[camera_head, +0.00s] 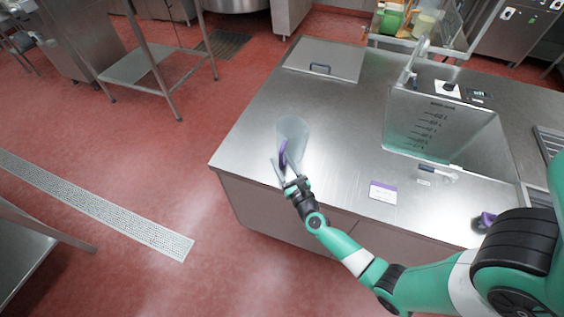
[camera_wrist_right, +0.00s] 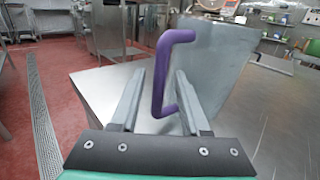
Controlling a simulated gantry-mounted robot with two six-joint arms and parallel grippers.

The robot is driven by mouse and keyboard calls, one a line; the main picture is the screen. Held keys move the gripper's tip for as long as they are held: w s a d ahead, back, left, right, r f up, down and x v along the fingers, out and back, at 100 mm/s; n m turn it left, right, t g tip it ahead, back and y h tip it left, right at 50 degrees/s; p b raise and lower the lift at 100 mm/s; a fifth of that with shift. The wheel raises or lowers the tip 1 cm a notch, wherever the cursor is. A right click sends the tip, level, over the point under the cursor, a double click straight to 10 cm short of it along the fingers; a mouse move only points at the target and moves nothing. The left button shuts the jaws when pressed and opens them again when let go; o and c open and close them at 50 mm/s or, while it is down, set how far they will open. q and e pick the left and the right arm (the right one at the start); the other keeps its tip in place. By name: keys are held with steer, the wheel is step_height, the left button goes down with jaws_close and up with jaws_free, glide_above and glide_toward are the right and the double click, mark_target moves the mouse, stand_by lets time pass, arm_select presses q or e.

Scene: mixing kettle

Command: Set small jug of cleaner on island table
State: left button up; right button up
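The small jug (camera_head: 293,130) is a pale, see-through vessel with a purple handle (camera_head: 283,154). It appears to stand upright on the steel island table (camera_head: 345,115), near its left front edge. My right gripper (camera_head: 287,171) is at the handle side of the jug. In the right wrist view the jug (camera_wrist_right: 217,75) fills the upper right. There the purple handle (camera_wrist_right: 158,80) lies between the spread fingers of my right gripper (camera_wrist_right: 160,80), with a gap beside it. My left gripper is in neither view.
A sink basin with volume marks (camera_head: 440,135) and a tap (camera_head: 412,62) are set in the table's right part. A purple-edged card (camera_head: 383,191) lies near the front edge. A lid with a handle (camera_head: 323,62) is at the back left. The table between jug and basin is clear.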

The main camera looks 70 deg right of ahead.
steer(key=shift+r+p, duration=0.3)
steer(key=v, duration=1.2)
steer(key=shift+f+p, duration=0.15)
steer(key=shift+p, duration=0.25)
